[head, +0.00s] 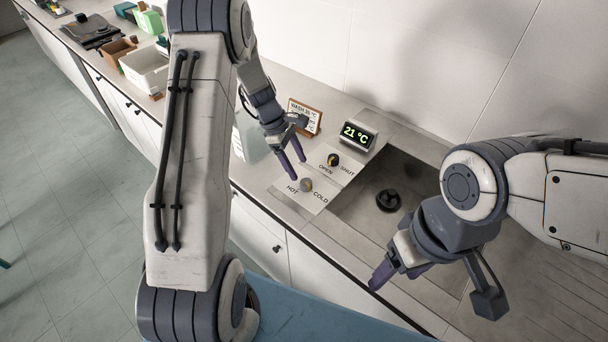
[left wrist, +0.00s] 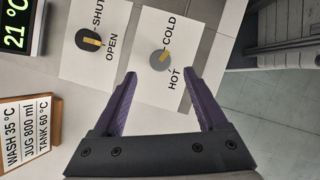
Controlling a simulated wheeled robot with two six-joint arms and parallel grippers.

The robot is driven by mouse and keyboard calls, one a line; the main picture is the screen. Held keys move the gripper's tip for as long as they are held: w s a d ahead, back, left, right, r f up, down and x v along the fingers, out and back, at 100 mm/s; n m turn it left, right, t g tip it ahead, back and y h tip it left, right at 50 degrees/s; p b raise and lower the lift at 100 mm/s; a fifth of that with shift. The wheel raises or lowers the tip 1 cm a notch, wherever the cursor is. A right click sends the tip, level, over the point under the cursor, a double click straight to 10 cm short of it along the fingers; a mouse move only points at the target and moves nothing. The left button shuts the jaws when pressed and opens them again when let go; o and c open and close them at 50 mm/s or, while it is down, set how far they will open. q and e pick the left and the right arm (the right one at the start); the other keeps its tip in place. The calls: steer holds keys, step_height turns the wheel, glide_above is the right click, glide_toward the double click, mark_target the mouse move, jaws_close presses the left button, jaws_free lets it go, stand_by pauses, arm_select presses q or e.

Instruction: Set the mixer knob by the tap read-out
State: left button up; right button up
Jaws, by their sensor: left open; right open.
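The mixer knob (head: 306,185) is a round grey knob on a pale plate marked HOT and COLD; it also shows in the left wrist view (left wrist: 158,61). Its yellow pointer is on the side nearer COLD. The tap read-out (head: 357,134) shows 21 °C in green; part of it shows in the left wrist view (left wrist: 16,30). My left gripper (head: 297,168) is open and empty, its fingertips pointing toward the mixer knob, apart from it. My right gripper (head: 396,273) hangs over the counter's front, right of the knob.
A dark knob (head: 333,159) on an OPEN/SHUT plate has its yellow mark toward OPEN. A sign (head: 304,117) reads WASH 35 °C, JUG 800 ml, TANK 60 °C. The sink (head: 420,180) with a dark drain lies right. Boxes (head: 146,70) stand far left.

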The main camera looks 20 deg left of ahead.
mark_target(306, 181)
arm_select(q)
steer(key=p+x, duration=0.1)
steer(key=x, duration=0.5)
steer(key=shift+f, duration=0.15)
jaws_close()
steer(key=shift+m, duration=0.4)
steer(key=m+g, duration=0.1)
steer(key=m, duration=0.1)
steer(key=m+g+b, duration=0.1)
steer(key=m, duration=0.1)
steer(key=shift+w+d+m+y, duration=0.1)
steer(key=shift+w+m+y, duration=0.1)
steer(key=shift+m+y, duration=0.1)
steer(key=m+b, duration=0.1)
steer(key=m, duration=0.1)
steer(key=m+g+y+b, duration=0.1)
steer(key=m, duration=0.2)
steer(key=shift+w+m+g, duration=0.1)
steer(key=shift+m+g, duration=0.2)
jaws_free()
